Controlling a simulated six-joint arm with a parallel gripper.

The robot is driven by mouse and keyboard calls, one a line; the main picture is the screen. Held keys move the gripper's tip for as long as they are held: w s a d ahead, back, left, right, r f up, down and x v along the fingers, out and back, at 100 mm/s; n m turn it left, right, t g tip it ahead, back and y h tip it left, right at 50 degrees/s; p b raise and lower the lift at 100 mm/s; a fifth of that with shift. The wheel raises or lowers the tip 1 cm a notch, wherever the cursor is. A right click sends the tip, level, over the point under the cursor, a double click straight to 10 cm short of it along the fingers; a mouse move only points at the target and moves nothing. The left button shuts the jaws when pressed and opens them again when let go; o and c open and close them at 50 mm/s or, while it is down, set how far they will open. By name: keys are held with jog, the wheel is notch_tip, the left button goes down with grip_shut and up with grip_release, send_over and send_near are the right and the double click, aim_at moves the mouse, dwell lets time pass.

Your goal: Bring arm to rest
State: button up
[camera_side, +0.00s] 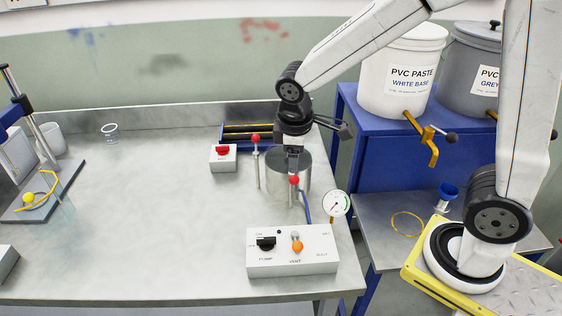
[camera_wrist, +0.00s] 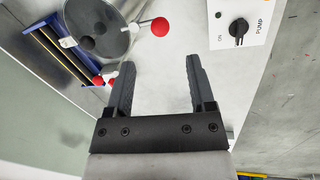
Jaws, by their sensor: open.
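My gripper (camera_wrist: 158,66) is open in the wrist view, with two dark fingers apart and nothing between them. In the side view my arm reaches in from the right, and its wrist hangs over the right part of the bench, by a grey metal cylinder pot (camera_side: 275,177). The fingers are hard to make out there. In the wrist view the pot (camera_wrist: 92,35) lies beyond the fingers to the upper left, apart from them. A red ball knob (camera_wrist: 160,27) shows past the fingertips.
A white control box (camera_side: 293,263) with pump and vent controls stands at the bench front; it also shows in the wrist view (camera_wrist: 258,15). A red-button box (camera_side: 222,158) and a gauge (camera_side: 336,204) are near the pot. Buckets (camera_side: 392,85) stand right. The bench's middle (camera_side: 140,220) is clear.

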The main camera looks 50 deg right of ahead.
jog(key=shift+r, duration=0.1)
dwell(0.3)
jog(key=s+d+f+m+t+y, duration=0.1)
jog(key=s+d+f+m, duration=0.1)
jog(key=s+f+m, duration=0.3)
jog(key=s+m, duration=0.2)
jog(key=s, duration=0.1)
jog(key=shift+y, duration=0.4)
